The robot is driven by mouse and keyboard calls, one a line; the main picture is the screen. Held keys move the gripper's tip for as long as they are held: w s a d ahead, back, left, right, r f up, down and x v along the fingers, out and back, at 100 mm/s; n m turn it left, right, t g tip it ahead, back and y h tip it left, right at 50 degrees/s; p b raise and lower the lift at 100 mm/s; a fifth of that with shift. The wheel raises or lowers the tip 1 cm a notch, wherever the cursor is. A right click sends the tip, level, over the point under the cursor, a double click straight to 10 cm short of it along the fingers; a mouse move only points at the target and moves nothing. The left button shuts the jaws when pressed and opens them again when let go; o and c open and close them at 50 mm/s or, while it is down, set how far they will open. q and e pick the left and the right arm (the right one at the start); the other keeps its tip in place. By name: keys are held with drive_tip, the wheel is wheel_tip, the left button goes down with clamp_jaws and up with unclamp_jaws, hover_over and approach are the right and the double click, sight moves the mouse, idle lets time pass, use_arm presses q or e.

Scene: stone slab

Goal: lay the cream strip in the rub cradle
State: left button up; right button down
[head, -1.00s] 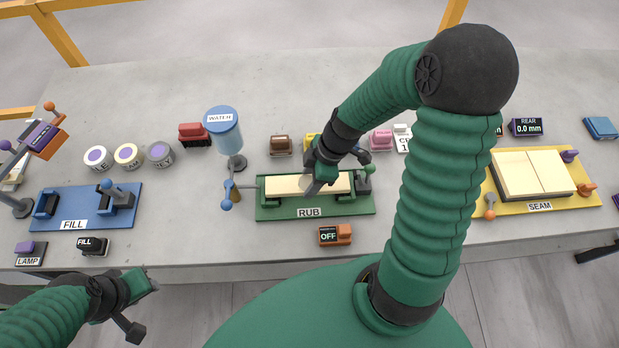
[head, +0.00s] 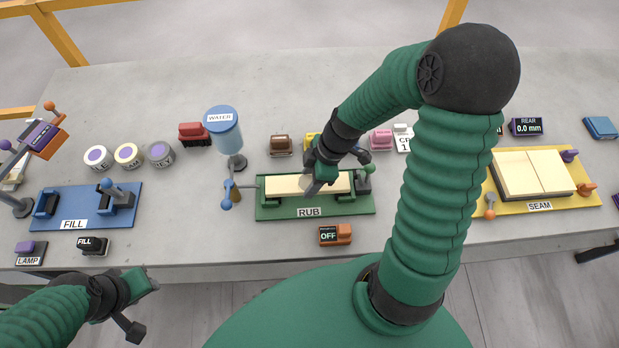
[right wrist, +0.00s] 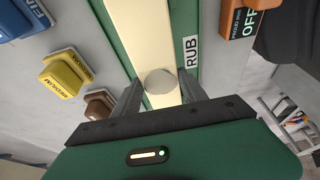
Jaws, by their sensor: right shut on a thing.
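The cream strip (head: 282,186) lies lengthwise along the green rub cradle (head: 310,212), which is labelled RUB. In the right wrist view the strip (right wrist: 138,32) runs between my fingers over the green base (right wrist: 172,18).
A water bottle (head: 223,132) stands at the cradle's left end, above a lever. An orange OFF switch (head: 335,235) sits in front. Coloured blocks, including a brown one (head: 281,145), line up behind. The blue FILL fixture (head: 85,206) is left, the yellow SEAM fixture (head: 590,198) right.

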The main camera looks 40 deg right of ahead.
drive_tip(key=shift+f+b, duration=0.85)
drive_tip(key=shift+f, duration=0.2)
drive_tip(key=c, duration=0.6)
unclamp_jaws()
drive_tip(key=shift+o, duration=0.2)
drive_tip(key=shift+r, duration=0.1)
drive_tip(key=p+v, duration=0.2)
drive_tip(key=v, duration=1.4)
drive_tip(key=shift+d+r, duration=0.15)
drive_tip(key=shift+r, duration=0.15)
